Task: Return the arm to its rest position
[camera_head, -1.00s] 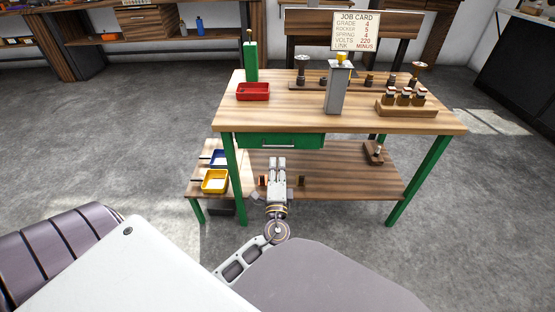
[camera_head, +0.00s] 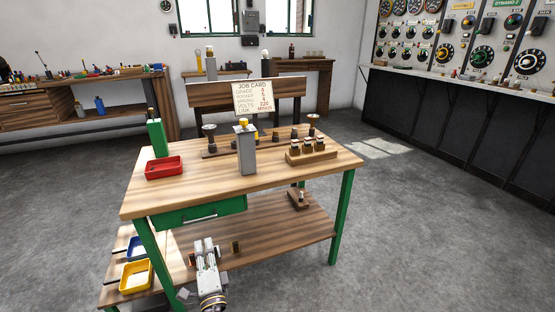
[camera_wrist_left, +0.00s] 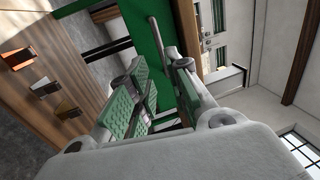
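My left gripper (camera_head: 206,252) is low in front of the workbench (camera_head: 285,181), over the front of its lower shelf (camera_head: 285,236) and below the green drawer (camera_head: 200,213). In the wrist view its two fingers with green pads (camera_wrist_left: 158,88) stand apart. I see nothing held between them. The wrist view is tilted on its side, with the wooden shelf at left and green bench parts beyond the fingers. My right gripper is not in view.
Yellow (camera_head: 136,277) and blue (camera_head: 137,249) trays sit at lower left. The floor at right (camera_head: 430,230) is clear.

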